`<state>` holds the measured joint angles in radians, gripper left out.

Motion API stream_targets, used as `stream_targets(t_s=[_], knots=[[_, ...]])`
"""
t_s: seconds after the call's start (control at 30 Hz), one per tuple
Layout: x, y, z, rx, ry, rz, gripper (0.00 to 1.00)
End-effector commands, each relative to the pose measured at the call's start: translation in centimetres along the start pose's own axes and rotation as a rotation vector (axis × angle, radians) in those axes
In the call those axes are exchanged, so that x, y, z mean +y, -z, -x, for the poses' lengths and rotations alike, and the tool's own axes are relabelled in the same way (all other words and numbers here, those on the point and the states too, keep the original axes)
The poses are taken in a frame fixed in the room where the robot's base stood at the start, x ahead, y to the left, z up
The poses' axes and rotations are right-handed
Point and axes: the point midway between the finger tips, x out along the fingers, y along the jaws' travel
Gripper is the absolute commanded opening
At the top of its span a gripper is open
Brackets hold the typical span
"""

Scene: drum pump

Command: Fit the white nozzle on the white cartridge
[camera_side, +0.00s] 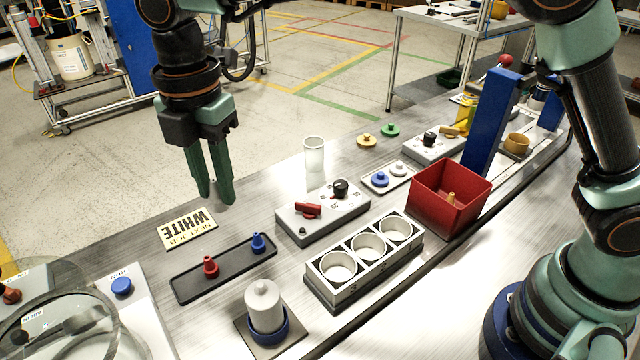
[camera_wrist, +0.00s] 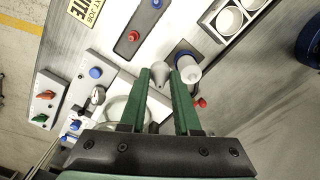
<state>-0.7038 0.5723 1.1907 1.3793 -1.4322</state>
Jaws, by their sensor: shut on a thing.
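The side view does not show this nozzle clearly. The white cartridge (camera_side: 264,308) stands upright in a blue ring on a dark square plate at the front. In the wrist view, the cartridge (camera_wrist: 188,70) appears just right of the fingertips. My gripper is clearly apart from it in the side view.
A red nozzle (camera_side: 210,268) and a blue nozzle (camera_side: 258,243) stand in the tray. A white three-hole rack (camera_side: 318,283) and a red bin (camera_side: 428,212) lie to the right.

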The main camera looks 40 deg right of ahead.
Motion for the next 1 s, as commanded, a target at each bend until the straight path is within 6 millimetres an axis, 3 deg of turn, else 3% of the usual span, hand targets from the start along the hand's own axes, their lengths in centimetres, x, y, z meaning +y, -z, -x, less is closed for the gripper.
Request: stream_targets(t_s=[0.2, 0.4, 0.67, 1.0], knots=[[-4.6, 3.4, -0.2, 0.0, -0.001, 0.135, 0.0], [-7.1, 4.7, -0.7, 0.0, -0.001, 0.205, 0.0], [-7.8, 5.0, -1.4, 0.0, 0.0, 0.222, 0.0], [-7.7, 5.0, -3.7, 0.0, 0.001, 0.22, 0.0]])
